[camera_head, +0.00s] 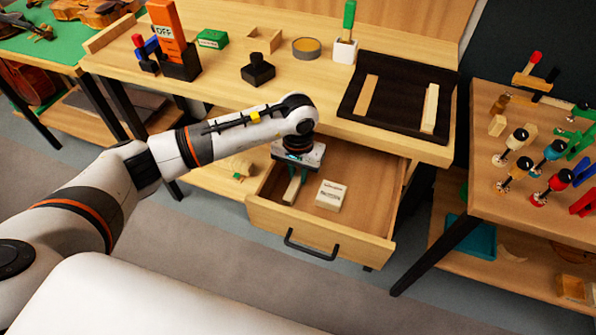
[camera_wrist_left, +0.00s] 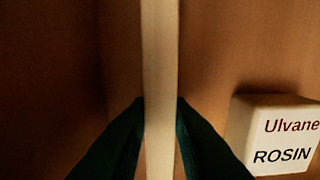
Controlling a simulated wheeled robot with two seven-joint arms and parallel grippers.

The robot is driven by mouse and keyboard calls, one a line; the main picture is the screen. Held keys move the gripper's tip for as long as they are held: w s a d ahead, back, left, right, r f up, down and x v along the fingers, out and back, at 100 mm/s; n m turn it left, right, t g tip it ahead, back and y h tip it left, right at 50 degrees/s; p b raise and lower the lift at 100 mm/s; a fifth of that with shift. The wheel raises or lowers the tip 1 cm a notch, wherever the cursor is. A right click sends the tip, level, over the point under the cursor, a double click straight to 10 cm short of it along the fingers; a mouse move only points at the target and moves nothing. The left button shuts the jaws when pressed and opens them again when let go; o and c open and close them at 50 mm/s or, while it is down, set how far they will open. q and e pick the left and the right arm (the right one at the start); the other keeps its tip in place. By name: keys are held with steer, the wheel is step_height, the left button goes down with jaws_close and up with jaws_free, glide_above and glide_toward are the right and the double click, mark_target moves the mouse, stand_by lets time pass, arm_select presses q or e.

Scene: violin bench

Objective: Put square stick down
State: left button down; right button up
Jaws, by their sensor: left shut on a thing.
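The square stick (camera_wrist_left: 160,60) is a pale wooden bar that runs upright through the middle of the left wrist view. My left gripper (camera_wrist_left: 160,115) is shut on it, with a dark green finger on each side. In the head view my left gripper (camera_head: 297,170) points down into the open drawer (camera_head: 320,232), and the stick (camera_head: 291,190) shows below it inside the drawer. I cannot tell whether the stick touches the drawer floor. My right gripper is not in view.
A white rosin box (camera_head: 331,195) lies in the drawer to the right of the stick. The drawer's front panel with a black handle (camera_head: 311,247) is on the near side.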

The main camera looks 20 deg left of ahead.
mark_target(298, 176)
arm_select(q)
steer(key=c, duration=1.3)
jaws_free()
steer(key=shift+f, duration=0.1)
steer(key=shift+r+p, duration=0.3)
steer(key=shift+p, duration=0.05)
step_height(298, 176, up, 12)
steer(key=shift+b, duration=0.4)
steer(key=shift+f, duration=0.1)
